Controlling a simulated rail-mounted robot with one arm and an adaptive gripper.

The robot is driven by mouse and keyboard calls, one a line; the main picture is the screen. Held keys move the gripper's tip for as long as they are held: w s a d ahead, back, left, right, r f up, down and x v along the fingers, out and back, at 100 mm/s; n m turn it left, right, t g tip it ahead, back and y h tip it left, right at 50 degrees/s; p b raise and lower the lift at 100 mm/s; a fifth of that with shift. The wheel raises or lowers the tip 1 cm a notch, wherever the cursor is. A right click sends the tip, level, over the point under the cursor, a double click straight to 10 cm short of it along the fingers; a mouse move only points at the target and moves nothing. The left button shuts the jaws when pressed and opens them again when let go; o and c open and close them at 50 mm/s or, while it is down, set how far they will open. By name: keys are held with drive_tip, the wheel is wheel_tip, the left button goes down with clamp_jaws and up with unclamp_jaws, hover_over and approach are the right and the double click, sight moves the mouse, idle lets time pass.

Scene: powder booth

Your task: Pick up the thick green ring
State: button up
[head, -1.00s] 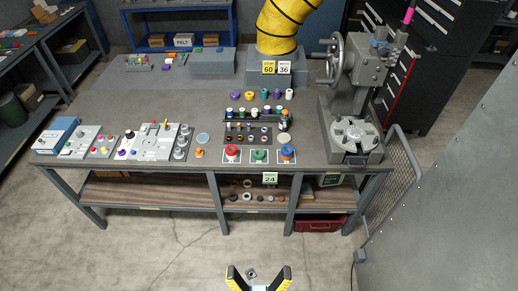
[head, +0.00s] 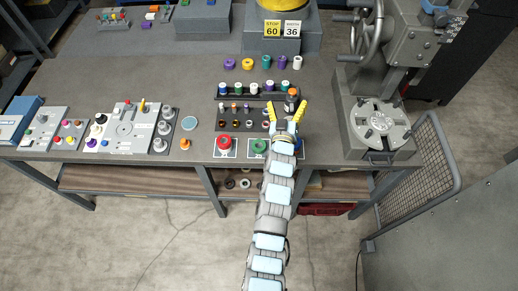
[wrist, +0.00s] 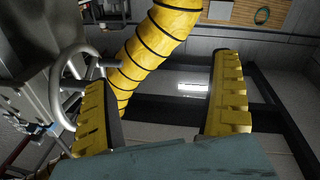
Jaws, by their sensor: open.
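A thick green ring (head: 267,62) stands in the back row of small coloured pieces on the bench in the head view. It sits between an orange ring (head: 247,64) and a tall purple piece (head: 282,62). My gripper (head: 286,112) is open and empty, above the bench's front half, on the near side of that row and slightly right of the green ring. In the wrist view the two yellow fingers (wrist: 162,75) are spread with nothing between them up close. The green ring is not visible in the wrist view.
Racks of small coloured parts (head: 252,93) lie between my gripper and the back row. A grey machine with a round table (head: 380,127) stands at right. A yellow hose (wrist: 150,50) rises behind. Bare bench shows left of the row.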

drive_tip(key=w+f+n+g+y+b, duration=0.3)
drive_tip(key=w+f+g, duration=0.2)
drive_tip(key=f, duration=0.2)
drive_tip(key=n+g+y+b, duration=0.4)
drive_tip(key=n+g+b, duration=0.35)
drive_tip(key=g, duration=0.35)
approach(257, 147)
drive_tip(key=shift+w+a+f+p, duration=0.15)
drive_tip(key=shift+w+f+p, duration=0.2)
drive_tip(key=shift+f+p, duration=0.65)
drive_tip(key=shift+s+a+p+x, duration=0.1)
drive_tip(key=shift+a+p+x, duration=0.1)
drive_tip(key=shift+x, duration=0.65)
drive_tip(key=shift+s+a+p+x, duration=0.1)
drive_tip(key=shift+s+p+x, duration=0.1)
drive_tip(key=shift+x, duration=0.65)
drive_tip(key=shift+b+x, duration=0.35)
drive_tip(key=shift+x, duration=0.6)
drive_tip(key=shift+w, duration=0.1)
drive_tip(key=c, duration=1.4)
